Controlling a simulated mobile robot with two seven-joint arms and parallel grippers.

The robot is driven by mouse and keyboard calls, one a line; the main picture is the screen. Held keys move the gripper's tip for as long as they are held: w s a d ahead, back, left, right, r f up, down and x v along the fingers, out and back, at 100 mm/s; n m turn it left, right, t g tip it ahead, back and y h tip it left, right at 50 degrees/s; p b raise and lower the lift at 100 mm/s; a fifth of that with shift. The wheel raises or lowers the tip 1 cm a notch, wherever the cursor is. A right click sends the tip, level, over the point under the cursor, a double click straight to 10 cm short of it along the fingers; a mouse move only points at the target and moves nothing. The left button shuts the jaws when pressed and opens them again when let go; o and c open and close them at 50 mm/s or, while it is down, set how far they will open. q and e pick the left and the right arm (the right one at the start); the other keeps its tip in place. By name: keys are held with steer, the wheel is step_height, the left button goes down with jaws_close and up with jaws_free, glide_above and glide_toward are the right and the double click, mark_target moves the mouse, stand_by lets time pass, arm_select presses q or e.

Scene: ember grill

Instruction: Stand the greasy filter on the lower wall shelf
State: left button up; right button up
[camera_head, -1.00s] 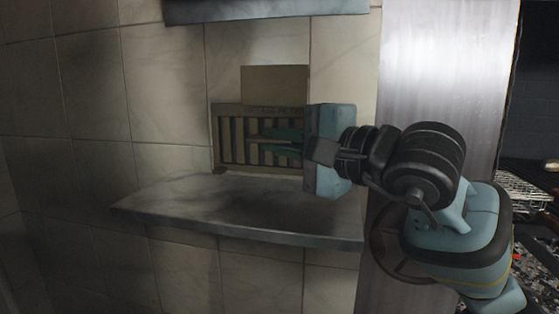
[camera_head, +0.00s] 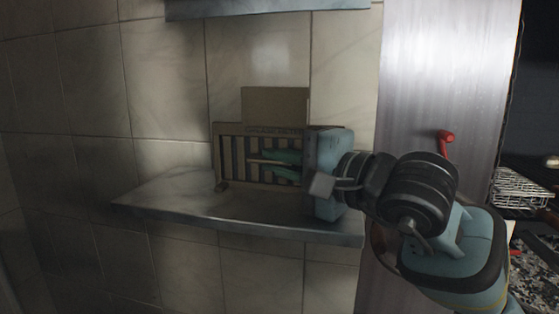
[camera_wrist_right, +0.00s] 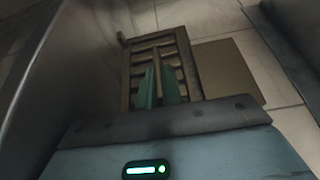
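The greasy filter (camera_head: 227,150) is a brown slatted panel with lettering along its top edge and a plain tan plate (camera_head: 275,105) rising above it. It is upright at the lower wall shelf (camera_head: 165,200), a grey slab on the tiled wall. Its lower edge is at the shelf top; I cannot tell if it touches. My right gripper (camera_head: 268,164) comes from the right, its green fingers closed about a thin bar on the filter's front. The filter (camera_wrist_right: 181,38) also shows in the right wrist view beyond the fingers (camera_wrist_right: 160,88). My left gripper is out of view.
An upper shelf (camera_head: 265,9) crosses the top of the head view. A steel panel (camera_head: 430,70) stands right of the shelf, with a red handle (camera_head: 446,143) beside my arm. A wire basket (camera_head: 520,188) is at far right. The shelf's left part is bare.

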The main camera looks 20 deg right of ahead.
steer(key=o, duration=0.5)
steer(key=shift+c, duration=0.2)
steer(key=shift+r, duration=0.2)
steer(key=b+v, duration=0.1)
steer(key=v, duration=0.9)
steer(key=shift+s+d+f+b, duration=0.15)
steer(key=shift+s+d+b, duration=0.1)
steer(key=shift+b, duration=0.15)
steer(key=shift+s+d, duration=0.25)
steer(key=shift+s, duration=0.4)
